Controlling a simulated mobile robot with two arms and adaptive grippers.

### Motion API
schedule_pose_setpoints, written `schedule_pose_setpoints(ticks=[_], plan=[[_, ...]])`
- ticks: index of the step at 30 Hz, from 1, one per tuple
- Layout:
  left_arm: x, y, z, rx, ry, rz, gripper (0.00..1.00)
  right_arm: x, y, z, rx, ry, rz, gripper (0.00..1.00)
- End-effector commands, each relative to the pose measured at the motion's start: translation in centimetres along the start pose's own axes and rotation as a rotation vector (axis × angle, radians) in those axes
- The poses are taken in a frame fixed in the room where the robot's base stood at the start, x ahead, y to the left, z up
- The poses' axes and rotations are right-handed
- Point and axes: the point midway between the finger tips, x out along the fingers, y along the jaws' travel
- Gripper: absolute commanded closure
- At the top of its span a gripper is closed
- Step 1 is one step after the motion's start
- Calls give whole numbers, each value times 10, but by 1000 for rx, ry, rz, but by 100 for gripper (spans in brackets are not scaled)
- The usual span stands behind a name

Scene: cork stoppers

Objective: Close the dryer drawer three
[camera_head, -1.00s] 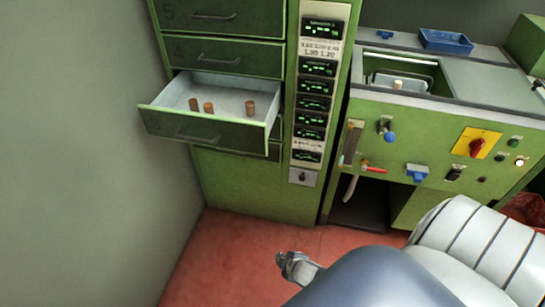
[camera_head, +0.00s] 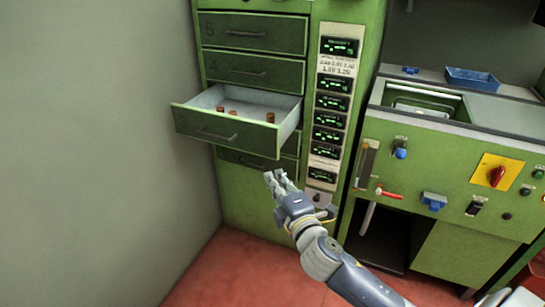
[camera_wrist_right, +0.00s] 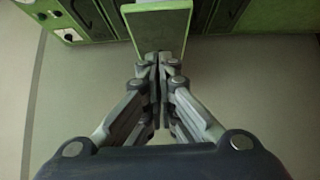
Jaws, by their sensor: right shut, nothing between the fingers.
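The dryer drawer three (camera_head: 218,126) is pulled out of the green cabinet in the head view. Several brown cork stoppers (camera_head: 270,118) stand inside it. My right gripper (camera_head: 276,180) is shut and empty. In the head view its fingertips show below and right of the drawer's front, before the cabinet face. In the right wrist view the shut fingers (camera_wrist_right: 160,62) point at a green panel (camera_wrist_right: 160,28), apparently part of the drawer, and overlap its near edge. I cannot tell whether they touch it. My left gripper is not in view.
Drawers five (camera_head: 254,33) and four (camera_head: 254,71) above are shut. A column of displays (camera_head: 331,104) is right of the drawers. A green machine (camera_head: 440,160) with knobs and a blue tray (camera_head: 472,79) stands at the right. A grey wall (camera_head: 90,150) is close on the left.

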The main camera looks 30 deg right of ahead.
Motion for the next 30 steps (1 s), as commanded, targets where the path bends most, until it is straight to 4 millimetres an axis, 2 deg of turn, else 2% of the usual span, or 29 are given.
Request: schedule_pose_setpoints(ticks=[16, 22, 30], plan=[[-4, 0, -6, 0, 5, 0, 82, 91, 0, 2, 1, -2, 0, 100], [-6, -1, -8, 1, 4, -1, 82, 109, -1, 23, 1, -1, -1, 100], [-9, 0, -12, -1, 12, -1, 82, 115, -1, 29, 3, 0, -2, 100]])
